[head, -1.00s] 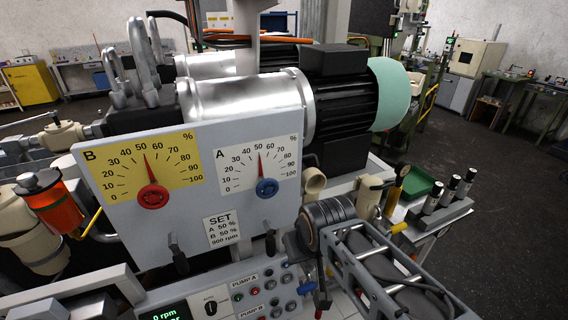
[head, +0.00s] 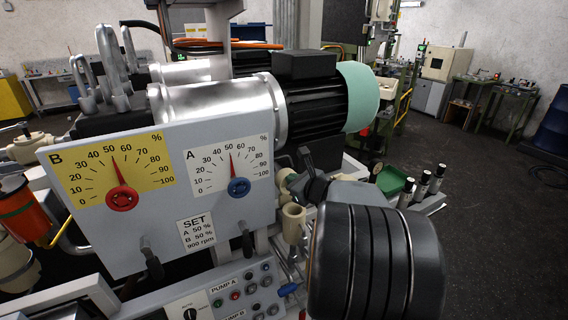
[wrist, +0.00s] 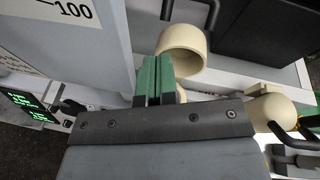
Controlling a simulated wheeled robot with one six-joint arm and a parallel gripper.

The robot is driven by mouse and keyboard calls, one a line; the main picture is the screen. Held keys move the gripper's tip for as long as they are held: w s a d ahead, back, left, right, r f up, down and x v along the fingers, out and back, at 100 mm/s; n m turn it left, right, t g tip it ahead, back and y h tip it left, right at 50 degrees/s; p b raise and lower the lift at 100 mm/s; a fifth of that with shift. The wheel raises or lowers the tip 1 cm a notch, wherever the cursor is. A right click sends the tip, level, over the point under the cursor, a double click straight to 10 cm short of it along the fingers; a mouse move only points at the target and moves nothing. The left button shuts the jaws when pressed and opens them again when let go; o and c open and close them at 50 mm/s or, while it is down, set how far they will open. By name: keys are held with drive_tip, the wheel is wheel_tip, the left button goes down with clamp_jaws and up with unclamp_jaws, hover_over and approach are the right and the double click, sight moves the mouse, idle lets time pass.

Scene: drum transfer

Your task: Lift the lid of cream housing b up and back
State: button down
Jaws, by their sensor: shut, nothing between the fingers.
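Two cream housings show in the wrist view. One is an open round cream cup (wrist: 183,47) just beyond my fingers, and the other is a rounded cream housing (wrist: 272,110) at the right with a black handle (wrist: 283,136) beside it. I see no letter on either, so I cannot tell which is b. My gripper (wrist: 157,60) has green-padded fingers pressed together with nothing between them, close to the cup's near left side; I cannot tell if they touch it. In the head view the cream cup (head: 293,222) stands right of the dial panel, and my arm covers what lies behind it.
The grey panel (head: 110,235) with dials B and A stands at the left. The control box (head: 230,297) with buttons is below it. A black motor (head: 315,105) with a teal end is behind. A green tray (head: 391,180) and several capped cylinders (head: 422,187) stand right.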

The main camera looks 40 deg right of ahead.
sight(284, 168)
drive_tip(key=w+d+m, duration=0.1)
drive_tip(key=w, duration=0.2)
drive_tip(key=w+d+m+h+p, duration=0.1)
drive_tip(key=w+m, duration=0.1)
drive_tip(key=w, duration=0.1)
drive_tip(key=w+d+m+t+h+p, duration=0.1)
drive_tip(key=w+d, duration=0.1)
drive_tip(key=w, duration=0.2)
drive_tip(key=shift+w+m, duration=0.1)
drive_tip(key=shift+m, duration=0.3)
